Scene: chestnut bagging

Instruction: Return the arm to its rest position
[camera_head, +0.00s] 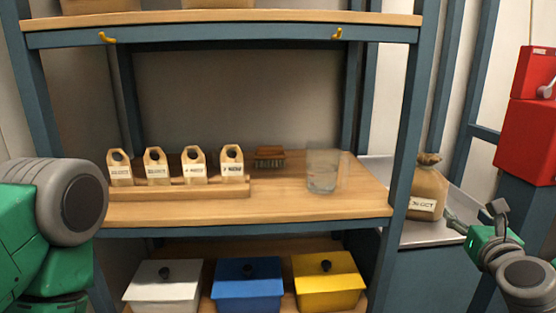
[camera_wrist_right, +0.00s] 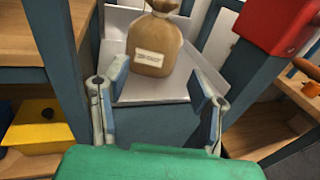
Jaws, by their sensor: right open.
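My right gripper (camera_head: 474,217) is at the right of the head view, just to the right of a tied brown sack (camera_head: 428,188) with a white label. In the right wrist view my right gripper (camera_wrist_right: 160,84) has its fingers spread wide with nothing between them. The sack (camera_wrist_right: 155,45) stands upright beyond the fingertips on a light metal surface (camera_wrist_right: 185,82). My left arm shows at the left edge of the head view, but its gripper is out of the picture.
A blue-framed shelf (camera_head: 290,207) fills the middle, holding several labelled tags in a wooden rack (camera_head: 180,192), a brush (camera_head: 269,156) and a glass (camera_head: 322,171). White (camera_head: 163,290), blue (camera_head: 248,288) and yellow (camera_head: 328,284) lidded boxes sit below. A red box (camera_head: 527,140) is at right.

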